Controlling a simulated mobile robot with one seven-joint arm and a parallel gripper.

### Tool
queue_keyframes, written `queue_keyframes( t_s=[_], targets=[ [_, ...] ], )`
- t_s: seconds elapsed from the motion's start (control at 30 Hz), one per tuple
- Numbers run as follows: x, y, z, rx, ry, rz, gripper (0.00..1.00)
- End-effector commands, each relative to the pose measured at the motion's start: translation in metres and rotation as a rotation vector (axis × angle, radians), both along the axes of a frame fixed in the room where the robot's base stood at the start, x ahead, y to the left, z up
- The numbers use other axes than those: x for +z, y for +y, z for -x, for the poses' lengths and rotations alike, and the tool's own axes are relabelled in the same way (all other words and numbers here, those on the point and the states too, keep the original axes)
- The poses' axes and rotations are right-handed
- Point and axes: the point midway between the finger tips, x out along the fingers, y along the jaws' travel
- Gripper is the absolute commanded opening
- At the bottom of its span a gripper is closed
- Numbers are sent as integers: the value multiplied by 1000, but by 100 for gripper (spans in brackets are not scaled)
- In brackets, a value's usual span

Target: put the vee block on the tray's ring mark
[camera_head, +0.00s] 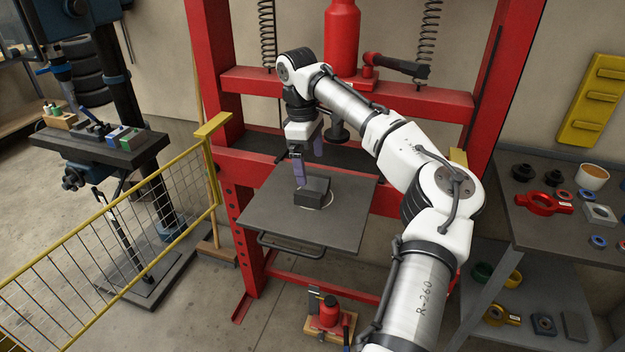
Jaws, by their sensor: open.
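The vee block (316,189), a small dark grey block, rests on the dark grey tray (275,222). A pale arc of the ring mark (331,201) shows at the block's right side. The block hides the rest of the mark, so I cannot tell how well it is centred. My gripper (309,170) points down close at the block. Its two purple fingers are apart. The nearer finger overlaps the block's left end in the picture, and I cannot tell whether it touches.
A red press frame (215,100) surrounds the tray's back and sides. A yellow mesh fence (130,220) stands at the left. A shelf (520,225) with several parts stands at the right. A red jack (328,315) sits on the floor. The tray's left half is bare.

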Motion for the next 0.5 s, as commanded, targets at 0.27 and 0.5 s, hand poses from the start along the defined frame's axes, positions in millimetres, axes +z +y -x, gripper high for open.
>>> queue_keyframes(
  t_s=[0.27, 0.5],
  targets=[
    [42, 5, -2, 0, -2, 1, 100],
    [49, 5, -2, 0, 0, 1, 100]
  ],
)
